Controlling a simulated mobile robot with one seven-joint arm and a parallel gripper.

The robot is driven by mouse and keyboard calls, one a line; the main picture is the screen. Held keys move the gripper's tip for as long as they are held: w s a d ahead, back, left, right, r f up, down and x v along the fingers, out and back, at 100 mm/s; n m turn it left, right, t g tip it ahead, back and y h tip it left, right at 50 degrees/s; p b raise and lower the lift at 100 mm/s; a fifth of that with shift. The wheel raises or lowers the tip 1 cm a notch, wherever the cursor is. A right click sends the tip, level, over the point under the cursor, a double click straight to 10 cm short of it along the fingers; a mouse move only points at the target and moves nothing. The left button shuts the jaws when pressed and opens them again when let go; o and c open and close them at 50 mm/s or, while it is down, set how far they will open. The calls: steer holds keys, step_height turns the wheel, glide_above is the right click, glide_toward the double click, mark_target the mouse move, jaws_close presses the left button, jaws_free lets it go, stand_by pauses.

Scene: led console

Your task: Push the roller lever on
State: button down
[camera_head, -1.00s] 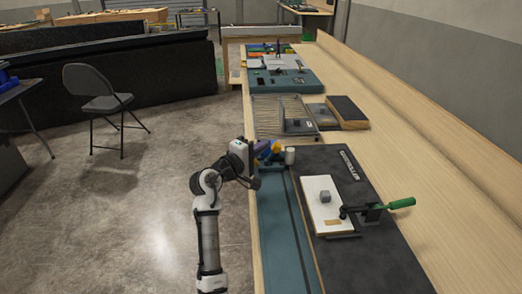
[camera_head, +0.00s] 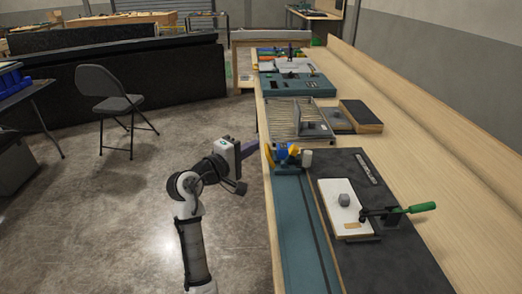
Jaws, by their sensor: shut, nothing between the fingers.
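A small blue device (camera_head: 282,154) with a yellow part (camera_head: 269,150) and a pale cylinder (camera_head: 306,158) stands at the far end of the teal panel on the bench. It looks like the roller lever unit, but it is too small to tell the lever's position. The fingers are shut and hold nothing. A narrow gap shows between the fingertips and the yellow part.
The teal panel (camera_head: 305,240) runs along the bench's left edge. A dark board (camera_head: 400,255) beside it carries a white plate (camera_head: 334,191) and a green-handled clamp (camera_head: 422,207). A wire rack (camera_head: 285,118) stands beyond. Open floor lies left of my arm.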

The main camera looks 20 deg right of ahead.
steer(key=shift+s+a+r, duration=0.25)
steer(key=shift+s+a, duration=0.1)
steer(key=shift+a, duration=0.2)
steer(key=shift+s+a+r, duration=0.25)
steer(key=shift+s+a, duration=0.1)
steer(key=shift+a, duration=0.2)
